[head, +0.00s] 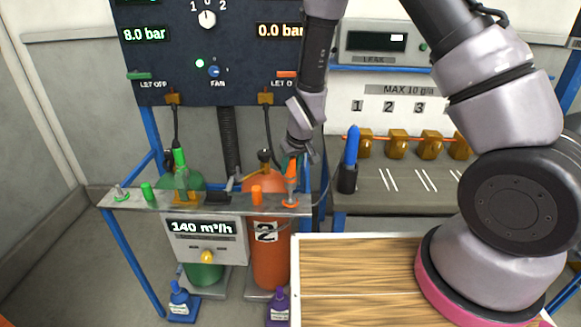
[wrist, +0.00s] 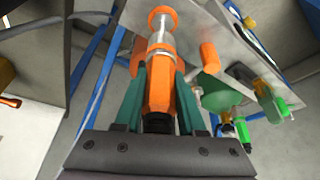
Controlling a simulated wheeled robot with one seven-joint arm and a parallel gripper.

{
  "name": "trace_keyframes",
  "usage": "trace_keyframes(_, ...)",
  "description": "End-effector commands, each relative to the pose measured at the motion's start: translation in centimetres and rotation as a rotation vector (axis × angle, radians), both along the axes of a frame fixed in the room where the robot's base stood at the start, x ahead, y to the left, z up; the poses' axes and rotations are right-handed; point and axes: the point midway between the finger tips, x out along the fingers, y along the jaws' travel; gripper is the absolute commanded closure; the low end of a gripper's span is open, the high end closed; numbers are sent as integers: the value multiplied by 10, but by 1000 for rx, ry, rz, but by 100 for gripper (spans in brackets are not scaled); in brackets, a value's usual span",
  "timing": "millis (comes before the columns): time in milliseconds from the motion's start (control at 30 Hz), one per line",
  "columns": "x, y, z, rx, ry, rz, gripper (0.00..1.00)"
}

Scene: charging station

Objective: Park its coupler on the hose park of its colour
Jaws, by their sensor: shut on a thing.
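My gripper (head: 299,152) is shut on an orange coupler (head: 292,168) at the right end of the metal shelf. In the wrist view the teal fingers of my gripper (wrist: 159,68) hold the orange coupler (wrist: 158,92) from both sides. Its metal nose points at the orange-ringed hose park (head: 290,204), which also shows in the wrist view (wrist: 162,14). The coupler stands nearly upright in line with this park; I cannot tell whether it is fully seated. A green-ringed park (head: 121,196) with a bare grey peg is at the shelf's left end.
The shelf (head: 220,206) also carries a green coupler (head: 181,162), a green post (head: 147,191) and an orange post (head: 257,195). Green and orange cylinders (head: 268,258) stand behind it. A blue-handled tool (head: 352,147) stands in a black holder to the right, near the grey bench (head: 400,205).

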Motion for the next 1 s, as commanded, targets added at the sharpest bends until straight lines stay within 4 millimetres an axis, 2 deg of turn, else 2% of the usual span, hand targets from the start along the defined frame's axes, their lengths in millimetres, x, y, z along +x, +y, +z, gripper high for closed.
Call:
trace_keyframes(567, 0, 0, 0, 0, 0, 0, 100)
trace_keyframes(1000, 0, 0, -11, 0, 0, 1, 100)
